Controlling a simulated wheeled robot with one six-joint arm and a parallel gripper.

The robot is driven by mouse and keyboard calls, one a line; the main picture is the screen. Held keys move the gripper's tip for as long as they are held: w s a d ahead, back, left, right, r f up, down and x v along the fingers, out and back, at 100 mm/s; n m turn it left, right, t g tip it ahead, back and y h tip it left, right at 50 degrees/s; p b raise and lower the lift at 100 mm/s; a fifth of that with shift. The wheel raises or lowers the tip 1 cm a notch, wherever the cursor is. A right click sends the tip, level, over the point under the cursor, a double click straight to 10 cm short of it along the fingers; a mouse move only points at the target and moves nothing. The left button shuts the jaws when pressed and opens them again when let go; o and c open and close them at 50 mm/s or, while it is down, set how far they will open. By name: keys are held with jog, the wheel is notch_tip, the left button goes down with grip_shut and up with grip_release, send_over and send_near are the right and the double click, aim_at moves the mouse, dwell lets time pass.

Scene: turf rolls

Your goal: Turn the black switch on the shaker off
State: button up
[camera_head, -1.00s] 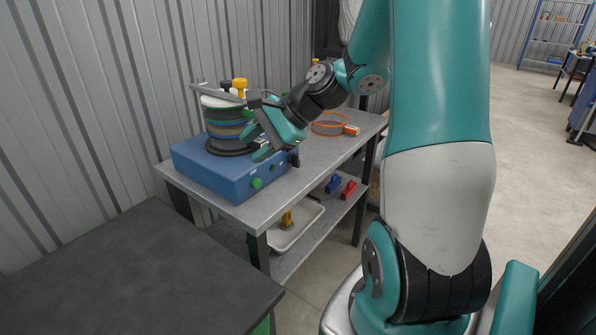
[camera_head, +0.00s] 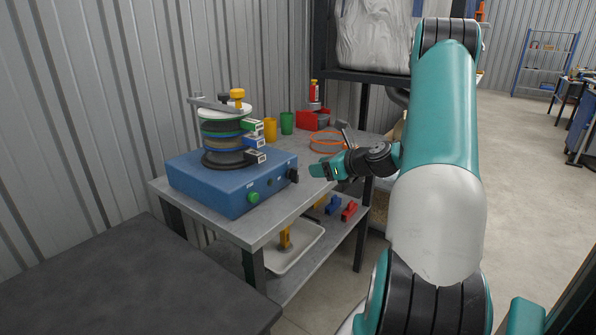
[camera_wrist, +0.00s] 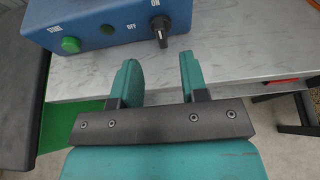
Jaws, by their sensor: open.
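The shaker (camera_head: 210,187) is a blue box with a stack of round sieves (camera_head: 225,135) clamped on top, standing on a grey table. Its black switch (camera_head: 292,175) is at the right end of the front face. In the wrist view the black switch (camera_wrist: 161,34) shows at top centre, with ON printed above it and OFF to its left; which label it points to is hard to tell. My gripper (camera_head: 316,170) is open and empty, to the right of the switch and apart from it. In the wrist view the fingertips (camera_wrist: 158,72) are below the switch, over the table edge.
A green knob (camera_head: 253,197) is left of the switch on the shaker front. Yellow (camera_head: 270,130) and green cups (camera_head: 287,123), a red bin (camera_head: 312,120) and an orange-rimmed sieve (camera_head: 327,141) stand farther back. A dark table (camera_head: 140,275) is at front left.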

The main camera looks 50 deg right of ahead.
aim_at(298, 170)
jog(key=x, duration=0.8)
jog(key=shift+w+a+f, duration=0.1)
jog(key=shift+w, duration=0.2)
grip_shut()
